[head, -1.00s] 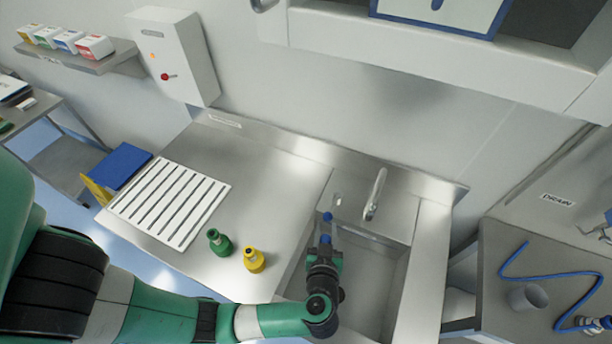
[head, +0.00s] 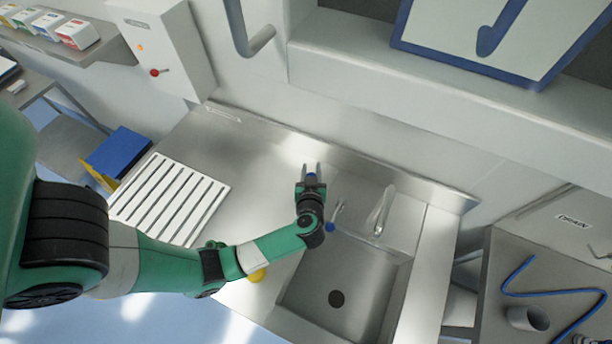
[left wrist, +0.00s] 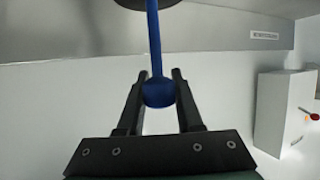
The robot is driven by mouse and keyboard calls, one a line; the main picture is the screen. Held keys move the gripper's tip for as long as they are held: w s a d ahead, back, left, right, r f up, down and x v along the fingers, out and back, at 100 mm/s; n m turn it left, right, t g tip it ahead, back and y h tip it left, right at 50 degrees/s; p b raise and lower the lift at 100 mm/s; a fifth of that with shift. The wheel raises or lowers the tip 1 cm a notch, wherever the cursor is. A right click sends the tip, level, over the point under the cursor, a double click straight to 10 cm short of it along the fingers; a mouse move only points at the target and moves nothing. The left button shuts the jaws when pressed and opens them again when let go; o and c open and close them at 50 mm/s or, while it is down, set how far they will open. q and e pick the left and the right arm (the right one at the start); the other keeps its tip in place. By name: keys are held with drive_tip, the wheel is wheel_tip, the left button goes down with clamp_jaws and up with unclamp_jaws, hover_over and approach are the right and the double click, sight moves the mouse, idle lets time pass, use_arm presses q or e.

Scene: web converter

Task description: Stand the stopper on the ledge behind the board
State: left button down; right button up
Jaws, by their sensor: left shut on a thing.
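My left gripper (head: 311,170) is above the steel counter near its back edge, left of the sink. It is shut on the blue stopper (head: 311,177). In the left wrist view the stopper's blue knob (left wrist: 158,92) sits between the two fingers, with a thin blue stem and part of a dark disc at the top edge. The white slotted board (head: 150,212) lies on the counter to the left of the gripper. Behind it runs the steel back ledge (head: 258,133) along the wall, with a small label. My right gripper is out of view.
The empty sink (head: 365,275) with its dark drain is at the right, with a tap (head: 382,212) and a blue-tipped lever (head: 331,226) behind it. A yellow bottle (head: 257,275) is partly hidden by my left arm. A wall box (head: 165,50) hangs behind the board.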

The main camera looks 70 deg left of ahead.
use_arm(q)
drive_tip(key=a+f, duration=0.1)
drive_tip(key=f, duration=0.1)
drive_tip(key=a+f+b, duration=0.1)
drive_tip(key=a+f, duration=0.1)
drive_tip(key=shift+a+f, duration=0.2)
drive_tip(key=shift+f, duration=0.1)
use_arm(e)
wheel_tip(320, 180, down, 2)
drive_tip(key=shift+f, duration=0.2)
use_arm(q)
drive_tip(key=f+b, duration=0.3)
drive_tip(key=f, duration=0.1)
drive_tip(key=shift+a, duration=0.35)
drive_tip(key=shift+s+r, duration=0.1)
drive_tip(key=shift+r, duration=0.05)
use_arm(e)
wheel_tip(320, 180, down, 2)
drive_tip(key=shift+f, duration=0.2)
use_arm(q)
drive_tip(key=c, duration=0.6)
unclamp_jaws()
drive_tip(key=shift+o, duration=0.2)
